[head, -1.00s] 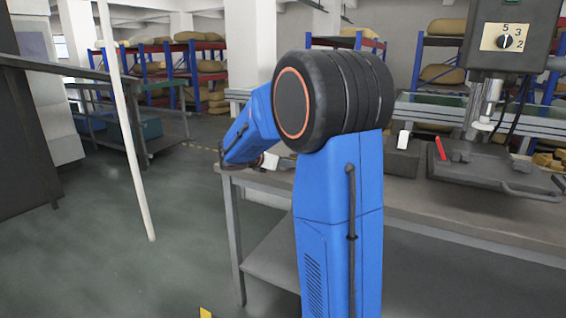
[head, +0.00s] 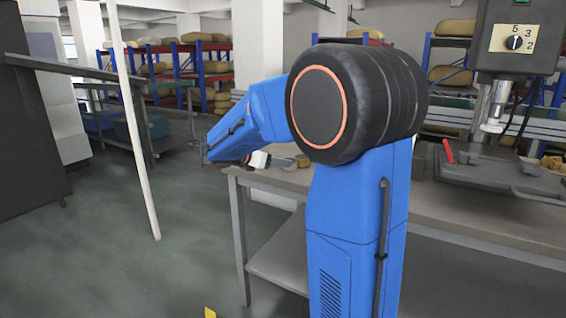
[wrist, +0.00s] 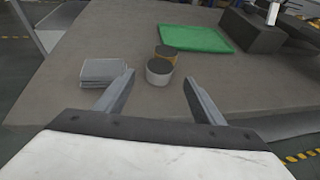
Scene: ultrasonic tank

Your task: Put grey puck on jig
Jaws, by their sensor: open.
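In the wrist view a round grey puck (wrist: 160,71) with a pale side and darker top stands on the table. A yellow-brown puck (wrist: 165,53) stands close behind it. My gripper (wrist: 153,88) is open and empty. Its two fingers are apart, on the near side of the grey puck, which shows between and beyond their tips. In the head view my gripper's white body (head: 258,159) is by the table's left corner, with a brownish round thing (head: 303,160) to its right. I cannot tell which thing is the jig.
A folded grey cloth or stack (wrist: 103,72) lies left of the pucks. A green mat (wrist: 195,39) lies behind, and a dark block (wrist: 252,31) stands far right. A drill press (head: 515,45) stands at the right.

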